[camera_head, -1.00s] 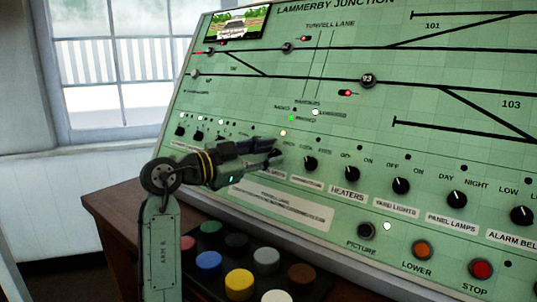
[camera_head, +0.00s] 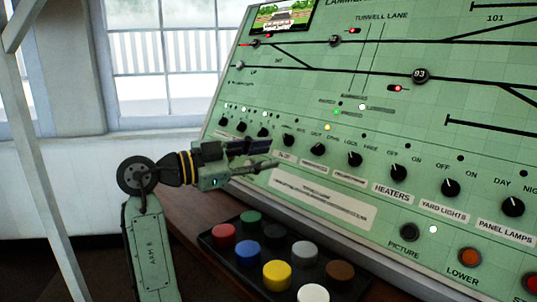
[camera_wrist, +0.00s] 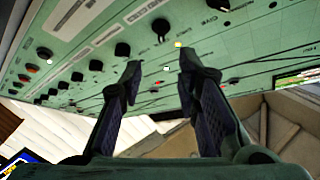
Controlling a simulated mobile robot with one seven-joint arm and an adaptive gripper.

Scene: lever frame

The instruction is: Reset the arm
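My gripper (camera_head: 268,155) is at the left of the green control panel (camera_head: 322,110), in front of its lower row of knobs. In the wrist view my gripper (camera_wrist: 158,75) shows two dark fingers spread apart with nothing between them. The fingertips point toward the panel face, and a black knob (camera_wrist: 160,27) lies beyond the gap between them. In the head view a small black knob (camera_head: 317,149) stands to the right of the fingertips. My arm comes in from the lower left of the head view and looks bent at the joint below the gripper.
A black tray (camera_head: 222,257) with several coloured round caps stands on the brown desk (camera_head: 185,205) below my gripper. A picture button (camera_head: 408,231) and an orange lower button (camera_head: 470,257) are on the panel at right. A window (camera_head: 165,55) is behind.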

